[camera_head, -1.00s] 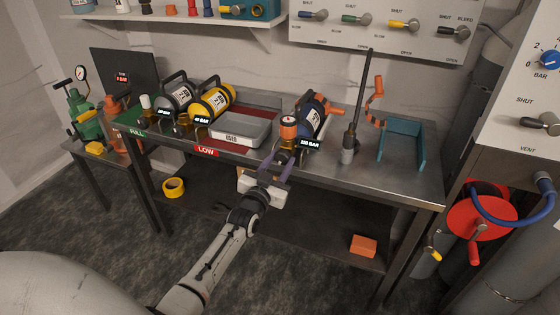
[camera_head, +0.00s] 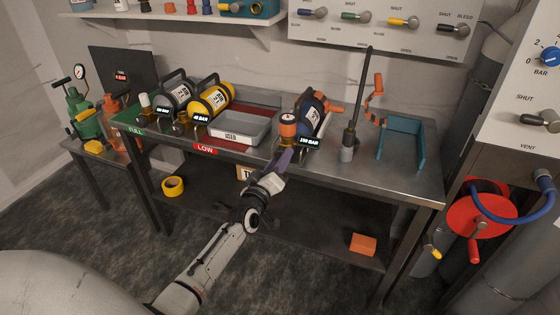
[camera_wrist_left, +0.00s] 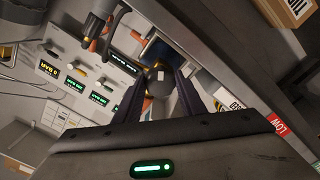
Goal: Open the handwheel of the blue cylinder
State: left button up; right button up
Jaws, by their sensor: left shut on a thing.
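The blue cylinder (camera_head: 311,112) lies on the steel bench, its valve end towards the front edge. An orange part with a pale face (camera_head: 288,123) stands up at the valve. My left gripper (camera_head: 285,155) reaches in from below at the valve end. Its fingers are shut on the handwheel, which the fingers mostly hide in the head view. In the left wrist view a dark, rounded handwheel (camera_wrist_left: 159,84) shows between the two purplish fingers. A pressure label (camera_head: 309,142) floats beside the valve; its digits are small. My right gripper is not in view.
A grey tray (camera_head: 240,130) sits left of the cylinder, with yellow (camera_head: 212,98) and dark grey (camera_head: 175,92) cylinders beyond. A dark upright lever (camera_head: 355,105) and a teal bracket (camera_head: 402,142) stand to the right. The bench edge (camera_head: 350,172) runs close to my left arm.

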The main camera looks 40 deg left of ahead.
pick_arm(q)
jog(key=n+b, duration=0.2)
jog(key=n, duration=0.9)
dwell(0.6)
jog(key=o, duration=1)
jog(key=shift+o, duration=0.2)
jog(key=shift+s, duration=0.1)
jog(key=v, duration=1)
jog(key=shift+d, duration=0.15)
